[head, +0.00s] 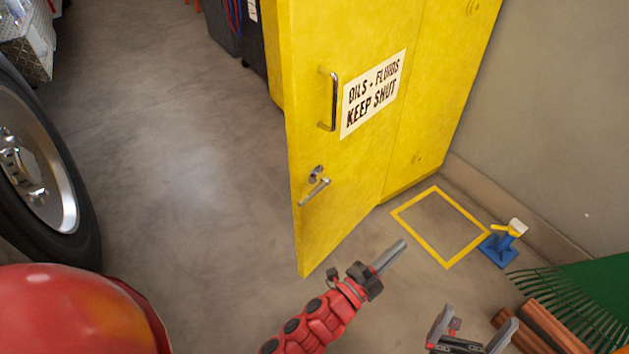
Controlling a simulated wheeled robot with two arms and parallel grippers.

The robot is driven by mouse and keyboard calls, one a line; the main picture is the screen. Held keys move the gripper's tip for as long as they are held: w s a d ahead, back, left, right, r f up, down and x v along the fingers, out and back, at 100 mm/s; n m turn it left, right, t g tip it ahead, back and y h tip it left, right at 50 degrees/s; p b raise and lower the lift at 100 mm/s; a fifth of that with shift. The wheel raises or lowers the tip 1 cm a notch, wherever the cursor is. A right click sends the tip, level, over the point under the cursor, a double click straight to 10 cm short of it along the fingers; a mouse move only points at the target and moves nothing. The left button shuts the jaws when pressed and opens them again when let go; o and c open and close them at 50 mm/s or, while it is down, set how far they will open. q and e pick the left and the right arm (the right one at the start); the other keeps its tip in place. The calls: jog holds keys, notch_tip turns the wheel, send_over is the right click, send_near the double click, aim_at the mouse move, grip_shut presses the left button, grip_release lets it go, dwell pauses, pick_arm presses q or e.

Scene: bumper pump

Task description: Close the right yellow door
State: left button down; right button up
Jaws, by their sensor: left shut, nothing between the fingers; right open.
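The yellow door (345,150) stands ajar in the head view, its free edge on the left swung out from the yellow cabinet (430,100). It carries an upright bar handle (333,100), a small lever handle (315,192) and a white sign (374,93) reading "OILS + FLUIDS KEEP SHUT". My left gripper (396,247) is shut and empty, in front of the door's lower edge and to its right in the picture, apart from the handles. My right gripper (472,330) is open and empty at the bottom edge of the view.
A yellow floor frame (418,240) and a blue stand with a yellow and white top (498,248) are right of the door. A green rake (570,300) and brown wooden pieces (545,325) lie lower right. A large wheel (40,170) stands left. The floor between is clear.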

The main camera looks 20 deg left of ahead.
pick_arm(q)
notch_tip(320, 180, down, 2)
jog(key=w+a+y, duration=0.3)
jog(key=y, duration=0.2)
jog(key=n+y, duration=0.4)
jog(key=y, duration=0.9)
send_near(312, 168)
jog(key=w+d, duration=0.1)
jog(key=w, duration=0.3)
jog(key=shift+w+a+r+g, duration=0.2)
jog(key=shift+w+a, duration=0.15)
jog(key=shift+a, duration=0.25)
jog(key=shift+w+a+r+g, duration=0.1)
jog(key=shift+w+a+g, duration=0.1)
jog(key=shift+w+a, duration=0.3)
jog(key=shift+a, duration=0.4)
jog(key=shift+a, duration=0.15)
